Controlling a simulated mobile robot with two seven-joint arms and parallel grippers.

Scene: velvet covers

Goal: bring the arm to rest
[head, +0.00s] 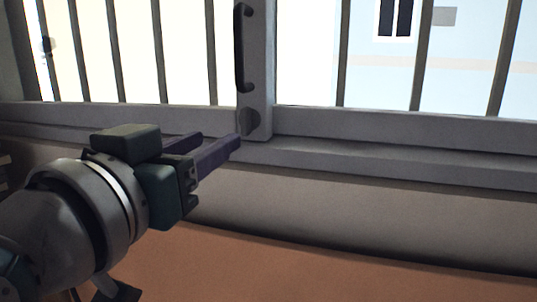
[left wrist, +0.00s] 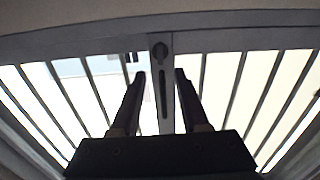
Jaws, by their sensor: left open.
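My left gripper (head: 220,146) comes in from the left in the head view, in front of the window sill. Its two dark fingers are apart and nothing is between them. In the left wrist view the open fingers (left wrist: 160,78) point toward the window frame, with the middle post showing between them. The dark window handle (head: 243,50) is upright on that post, above and just right of the fingertips in the head view; it also shows in the left wrist view (left wrist: 162,92). I cannot tell how far the fingertips are from the frame. My right gripper is in neither view.
Dark vertical bars (head: 343,55) stand across the window on both sides of the post. The grey sill (head: 400,165) runs across the picture. Below it are a pale wall band (head: 350,215) and an orange-brown surface (head: 270,265), clear at the right.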

